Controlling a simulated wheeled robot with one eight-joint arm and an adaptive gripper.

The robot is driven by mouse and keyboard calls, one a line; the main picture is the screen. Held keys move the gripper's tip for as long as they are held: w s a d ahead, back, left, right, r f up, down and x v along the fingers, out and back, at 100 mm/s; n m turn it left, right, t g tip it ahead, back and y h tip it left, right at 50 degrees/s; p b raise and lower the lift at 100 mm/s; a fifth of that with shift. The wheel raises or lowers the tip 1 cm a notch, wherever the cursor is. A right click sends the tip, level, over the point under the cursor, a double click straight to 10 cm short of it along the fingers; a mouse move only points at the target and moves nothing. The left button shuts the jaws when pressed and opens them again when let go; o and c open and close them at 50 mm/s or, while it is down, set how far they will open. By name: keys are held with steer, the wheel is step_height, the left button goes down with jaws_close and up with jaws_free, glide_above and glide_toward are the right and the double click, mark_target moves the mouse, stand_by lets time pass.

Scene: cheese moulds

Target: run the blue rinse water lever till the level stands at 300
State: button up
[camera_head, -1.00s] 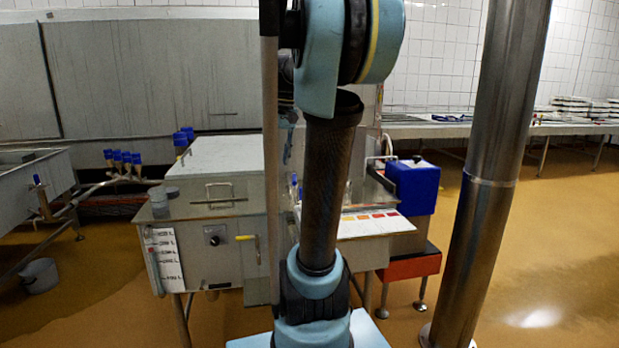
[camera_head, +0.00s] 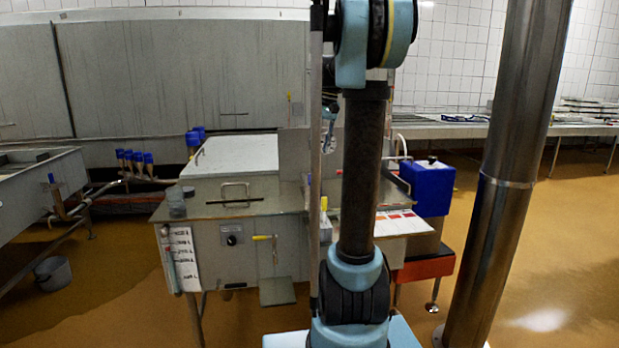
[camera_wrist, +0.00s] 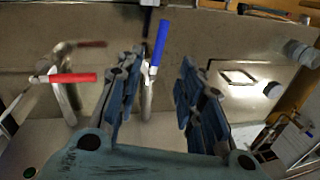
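The blue lever (camera_wrist: 161,43) stands upright on a metal tap in the wrist view. My gripper (camera_wrist: 161,68) is open, one finger on each side of the blue lever's line. The lever shows in the gap, near the fingertips, and I cannot tell whether a finger touches it. A red lever (camera_wrist: 72,78) on a bent pipe lies to the left, outside the fingers. In the head view a white level scale (camera_head: 184,258) with a clear tube is on the front left of the steel vat. Its figures and the water level are too small to read. My arm partly hides the gripper there.
The steel vat (camera_head: 205,245) has a yellow-handled lever (camera_head: 263,238) and a dark knob (camera_head: 232,235) on its front. A blue box (camera_head: 428,188) stands right of my arm. A thick steel post (camera_head: 505,190) rises at the right. A grey bucket (camera_head: 52,273) is on the floor at left.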

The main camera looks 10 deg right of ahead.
mark_target(311, 178)
steer(key=f, duration=0.4)
steer(key=a+f, duration=0.1)
steer(key=f, duration=0.3)
steer(key=a+f, duration=0.1)
steer(key=f, duration=0.3)
steer(key=shift+w+a, duration=0.1)
steer(key=shift+a, duration=0.1)
